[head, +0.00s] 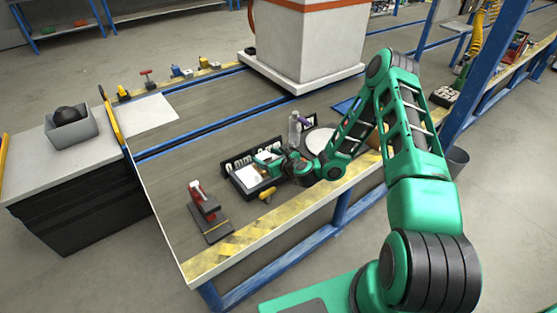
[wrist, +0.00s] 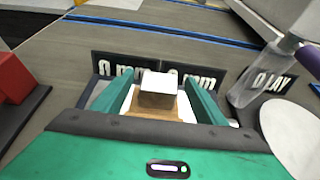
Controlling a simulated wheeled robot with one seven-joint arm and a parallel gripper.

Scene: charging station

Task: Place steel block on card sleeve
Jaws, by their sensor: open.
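My gripper (wrist: 160,98) is open in the wrist view, with one green finger on each side of a small block (wrist: 160,80). The block has a bright white top and a brownish front face; I take it to be the steel block. It sits on or just in front of a brown surface (wrist: 152,112), possibly the card sleeve, with white beside it. I cannot tell whether the fingers touch the block. In the head view my gripper (head: 266,167) is low over a dark tray with a white patch (head: 247,177); block and sleeve are not clearly distinguishable there.
A dark lettered panel (wrist: 118,66) stands behind the block. A clear bottle (head: 295,128) and a white round disc (head: 320,140) are to the right. A red object (head: 203,198) on a dark base is left. A yellow item (head: 267,194) lies near the striped edge.

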